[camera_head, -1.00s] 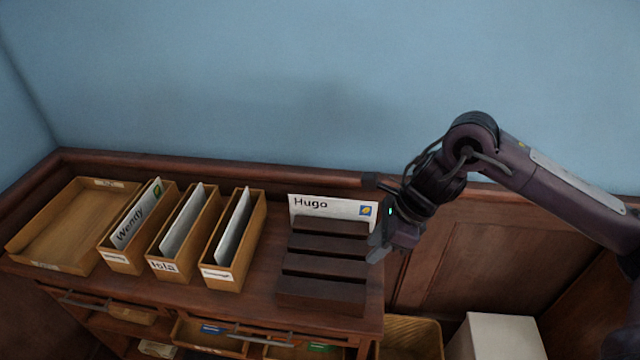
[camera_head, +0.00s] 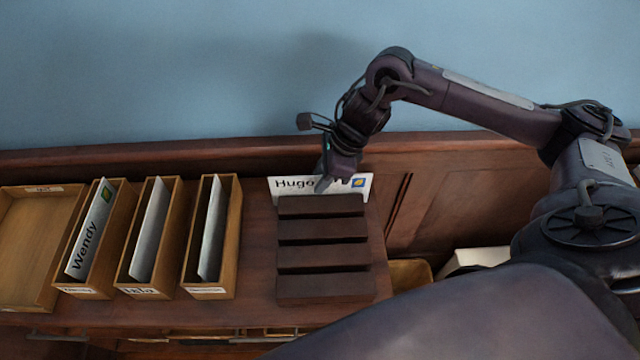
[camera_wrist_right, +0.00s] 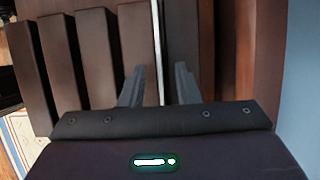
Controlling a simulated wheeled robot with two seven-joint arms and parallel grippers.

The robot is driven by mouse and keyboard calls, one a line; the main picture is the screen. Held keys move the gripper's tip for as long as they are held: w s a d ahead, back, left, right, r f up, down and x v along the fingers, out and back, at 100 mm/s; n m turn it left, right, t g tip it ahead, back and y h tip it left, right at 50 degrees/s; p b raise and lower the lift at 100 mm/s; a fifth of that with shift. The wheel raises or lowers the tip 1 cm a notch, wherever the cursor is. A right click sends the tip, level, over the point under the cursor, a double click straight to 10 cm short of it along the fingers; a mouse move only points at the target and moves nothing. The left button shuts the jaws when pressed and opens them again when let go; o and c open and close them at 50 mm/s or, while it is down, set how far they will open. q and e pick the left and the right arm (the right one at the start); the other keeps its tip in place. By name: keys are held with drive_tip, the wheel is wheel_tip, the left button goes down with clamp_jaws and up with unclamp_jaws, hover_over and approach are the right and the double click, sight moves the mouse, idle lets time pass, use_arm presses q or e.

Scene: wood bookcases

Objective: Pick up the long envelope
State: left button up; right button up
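The long envelope (camera_head: 291,187), white with the name Hugo and a blue and yellow stamp, stands upright in the rearmost slot of a dark slotted rack (camera_head: 322,232). In the right wrist view the envelope (camera_wrist_right: 157,40) is a thin pale line seen edge-on. It runs between the two spread fingers of my right gripper (camera_wrist_right: 158,84), with a gap on each side. My left gripper is not in view.
Left of the rack stand narrow wooden boxes holding envelopes, one marked Wendy (camera_head: 88,240), and an empty wooden tray (camera_head: 28,295) at the far left. The wooden back ledge (camera_head: 190,158) and blue wall are close behind the rack.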

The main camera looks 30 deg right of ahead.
drive_tip(key=shift+x, duration=1.3)
drive_tip(key=shift+r, duration=0.1)
clamp_jaws()
drive_tip(key=shift+r, duration=0.1)
wheel_tip(320, 180, up, 8)
drive_tip(key=shift+w+f+b, duration=0.15)
drive_tip(key=shift+f+b, duration=0.05)
drive_tip(key=shift+b, duration=0.4)
wheel_tip(320, 180, up, 12)
drive_tip(key=p, duration=0.4)
